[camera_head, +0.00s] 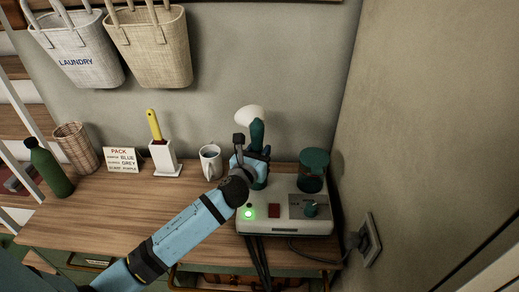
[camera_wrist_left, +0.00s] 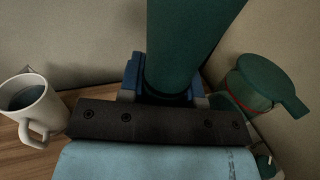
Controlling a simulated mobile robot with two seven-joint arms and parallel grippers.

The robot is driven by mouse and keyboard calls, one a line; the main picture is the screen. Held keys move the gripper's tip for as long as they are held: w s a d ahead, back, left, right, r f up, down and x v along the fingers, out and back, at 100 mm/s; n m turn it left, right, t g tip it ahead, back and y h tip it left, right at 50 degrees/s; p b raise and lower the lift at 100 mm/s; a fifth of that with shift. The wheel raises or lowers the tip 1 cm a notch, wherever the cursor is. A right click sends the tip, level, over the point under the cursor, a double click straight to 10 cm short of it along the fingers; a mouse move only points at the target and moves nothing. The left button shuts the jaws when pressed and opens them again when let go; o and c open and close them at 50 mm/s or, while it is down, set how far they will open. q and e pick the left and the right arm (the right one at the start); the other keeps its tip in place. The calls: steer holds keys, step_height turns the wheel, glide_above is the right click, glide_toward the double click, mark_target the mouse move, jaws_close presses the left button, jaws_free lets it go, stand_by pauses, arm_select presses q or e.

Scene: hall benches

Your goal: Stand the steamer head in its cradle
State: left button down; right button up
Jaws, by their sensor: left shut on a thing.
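The steamer head, with a dark green handle (camera_head: 257,133) and a white nozzle (camera_head: 249,115), stands roughly upright at the back left of the grey steamer base (camera_head: 290,222). My left gripper (camera_head: 252,162) is shut on the handle. In the left wrist view the green handle (camera_wrist_left: 190,45) rises between the blue fingers (camera_wrist_left: 168,88). The handle's lower end shows just below the gripper, over the base. The cradle is hidden behind my gripper and wrist, so I cannot tell whether the handle is seated in it. My right gripper is out of view.
A white mug (camera_head: 210,161) stands close left of my gripper. A green-lidded tank (camera_head: 313,170) rises from the base at right. The base has a lit green lamp (camera_head: 248,213), a red switch and a knob. Cables hang in front. The wooden bench (camera_head: 120,215) is clear at front left.

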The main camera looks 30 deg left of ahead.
arm_select(q)
steer(key=c, duration=0.7)
jaws_free()
steer(key=shift+c, duration=0.2)
steer(key=s+d+b, duration=0.1)
steer(key=s, duration=1.2)
steer(key=shift+s+d, duration=0.2)
steer(key=shift+s, duration=0.2)
